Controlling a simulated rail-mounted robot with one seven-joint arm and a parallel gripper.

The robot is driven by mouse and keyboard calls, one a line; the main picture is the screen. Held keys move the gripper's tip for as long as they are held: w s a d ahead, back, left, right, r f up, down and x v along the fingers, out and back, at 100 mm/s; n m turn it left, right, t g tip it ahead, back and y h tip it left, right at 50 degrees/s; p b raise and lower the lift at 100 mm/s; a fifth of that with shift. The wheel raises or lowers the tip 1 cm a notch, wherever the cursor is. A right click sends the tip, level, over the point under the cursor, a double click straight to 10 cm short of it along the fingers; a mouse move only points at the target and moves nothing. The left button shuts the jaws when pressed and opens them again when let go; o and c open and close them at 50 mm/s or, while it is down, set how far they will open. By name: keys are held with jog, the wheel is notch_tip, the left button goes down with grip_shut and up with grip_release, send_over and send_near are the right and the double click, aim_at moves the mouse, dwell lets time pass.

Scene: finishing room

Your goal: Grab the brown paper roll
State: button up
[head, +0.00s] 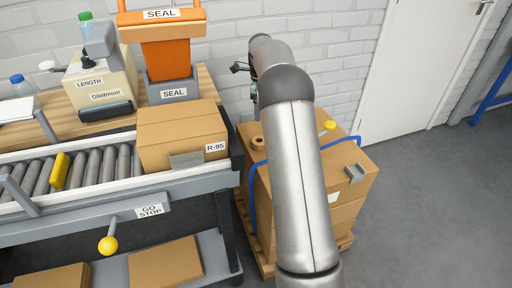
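A small brown roll (258,143), which looks like the brown paper roll, sits on top of the stacked cardboard boxes (262,205) at the left rear, its dark hole visible. My arm reaches up across the boxes and bends down behind itself. The end of my arm, with my gripper (254,98), is small and partly hidden behind the arm, above and behind the roll. There appears to be a gap between them. I cannot make out its fingers or whether they are open.
A conveyor (95,170) with a box marked R-95 (183,135) stands left of the boxes. A blue strap (250,190) and a yellow-knobbed part (329,126) show at the stack. An orange SEAL machine (165,55) stands behind the conveyor. Floor at right (430,210) is clear.

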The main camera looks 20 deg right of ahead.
jog(key=b, duration=0.2)
send_over(260, 139)
jog(key=f, duration=0.9)
jog(key=shift+s+a+f, duration=0.1)
jog(key=shift+s+f, duration=0.1)
jog(key=shift+s, duration=0.05)
jog(key=f, duration=0.1)
jog(key=f+b, duration=0.1)
jog(key=f, duration=0.3)
jog(key=shift+s+a+f, duration=0.1)
jog(key=shift+s+a, duration=0.05)
jog(key=shift+s, duration=0.1)
jog(key=shift+c, duration=0.3)
jog(key=c, duration=1)
